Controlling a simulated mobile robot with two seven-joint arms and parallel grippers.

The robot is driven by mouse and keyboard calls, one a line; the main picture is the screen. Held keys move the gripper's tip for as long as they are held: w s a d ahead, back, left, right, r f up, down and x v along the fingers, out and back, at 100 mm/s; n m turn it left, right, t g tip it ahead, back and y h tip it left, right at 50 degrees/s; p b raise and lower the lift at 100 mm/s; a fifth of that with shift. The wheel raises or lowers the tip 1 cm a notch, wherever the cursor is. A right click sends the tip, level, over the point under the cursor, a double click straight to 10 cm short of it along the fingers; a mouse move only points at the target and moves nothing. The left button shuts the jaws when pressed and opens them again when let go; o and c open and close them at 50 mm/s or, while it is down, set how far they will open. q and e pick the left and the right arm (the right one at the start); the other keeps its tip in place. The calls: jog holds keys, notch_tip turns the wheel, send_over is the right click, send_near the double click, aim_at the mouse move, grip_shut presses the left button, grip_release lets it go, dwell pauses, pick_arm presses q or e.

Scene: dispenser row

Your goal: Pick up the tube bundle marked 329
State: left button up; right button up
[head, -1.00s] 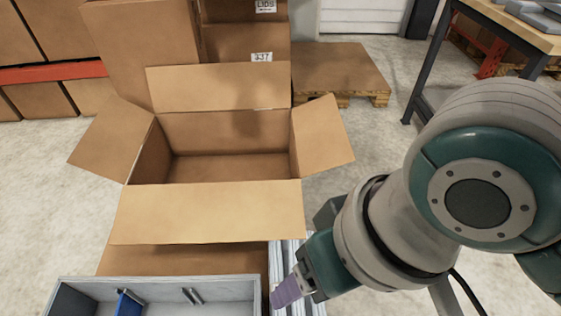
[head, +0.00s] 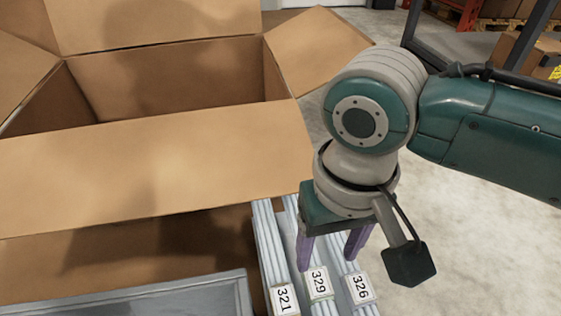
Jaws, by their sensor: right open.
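The tube bundle marked 329 (head: 318,283) lies at the bottom centre of the head view, between the bundle marked 321 (head: 284,299) on its left and the bundle marked 326 (head: 360,288) on its right. They are pale grey tubes with white number labels at the near end. My right gripper (head: 331,254) is over the bundles with its two purple fingers apart and pointing down, empty. Its fingers and palm hide part of bundles 329 and 326. I cannot tell how high the fingertips are above the tubes. My left gripper is out of view.
A large open cardboard box (head: 160,165) with spread flaps stands left of the bundles. A grey tray (head: 130,300) shows its rim at the bottom left. Concrete floor (head: 480,260) to the right is clear. A dark metal frame (head: 432,58) stands at the upper right.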

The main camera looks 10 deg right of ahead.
jog(key=shift+w+d+f+b, duration=0.15)
jog(key=shift+w+f+b, duration=0.15)
jog(key=shift+f, duration=0.35)
jog(key=shift+w+d+f+b, duration=0.15)
jog(key=shift+f+b, duration=0.1)
jog(key=shift+f, duration=0.35)
jog(key=b, duration=0.4)
send_over(319, 281)
jog(key=f, duration=0.4)
jog(key=shift+s+d+f, duration=0.15)
jog(key=shift+d+f, duration=0.05)
jog(key=f+b, duration=0.5)
jog(key=shift+a+f+b, duration=0.2)
jog(key=shift+b, duration=0.2)
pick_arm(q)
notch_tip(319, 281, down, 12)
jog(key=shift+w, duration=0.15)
pick_arm(e)
jog(key=shift+r, duration=0.15)
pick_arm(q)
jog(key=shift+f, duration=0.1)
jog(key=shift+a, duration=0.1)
pick_arm(e)
grip_shut()
